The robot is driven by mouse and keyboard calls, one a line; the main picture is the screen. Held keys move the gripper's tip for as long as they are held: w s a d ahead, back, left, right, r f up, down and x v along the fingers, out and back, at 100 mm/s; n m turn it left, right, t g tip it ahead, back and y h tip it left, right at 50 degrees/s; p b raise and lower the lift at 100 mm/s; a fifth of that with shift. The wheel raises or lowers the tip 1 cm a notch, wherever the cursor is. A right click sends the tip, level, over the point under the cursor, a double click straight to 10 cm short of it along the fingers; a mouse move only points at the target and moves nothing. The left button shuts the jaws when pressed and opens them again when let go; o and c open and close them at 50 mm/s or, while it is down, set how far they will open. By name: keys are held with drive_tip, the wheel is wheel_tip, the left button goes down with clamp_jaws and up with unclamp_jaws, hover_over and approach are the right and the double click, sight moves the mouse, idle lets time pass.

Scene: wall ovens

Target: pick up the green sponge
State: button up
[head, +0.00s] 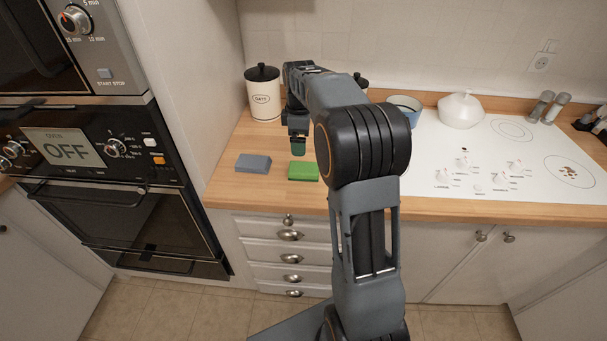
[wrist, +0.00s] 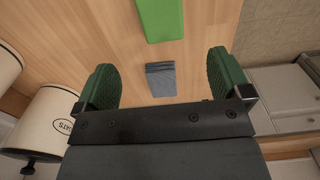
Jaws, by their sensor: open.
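The green sponge (head: 303,171) is a flat block lying on the wooden counter near its front edge. In the wrist view its near part (wrist: 160,18) shows at the top, cut off by the frame. My gripper (head: 299,150) appears just behind and above the green sponge in the head view, apart from it. In the wrist view my gripper (wrist: 163,65) is open, its two green finger pads wide apart with nothing held between them.
A blue-grey block (head: 253,163) lies left of the green sponge; it also shows in the wrist view (wrist: 160,80). A white oats canister (head: 263,97) stands behind. A blue bowl (head: 405,109) and a white pot (head: 461,110) are to the right. Wall ovens (head: 98,150) stand left.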

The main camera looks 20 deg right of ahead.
sight(300, 167)
wheel_tip(300, 167, down, 12)
drive_tip(key=shift+a+r+p, duration=0.1)
drive_tip(key=shift+r+p, duration=0.05)
drive_tip(key=shift+p, duration=0.2)
idle(0.4)
drive_tip(key=c, duration=1)
drive_tip(key=shift+r, duration=0.1)
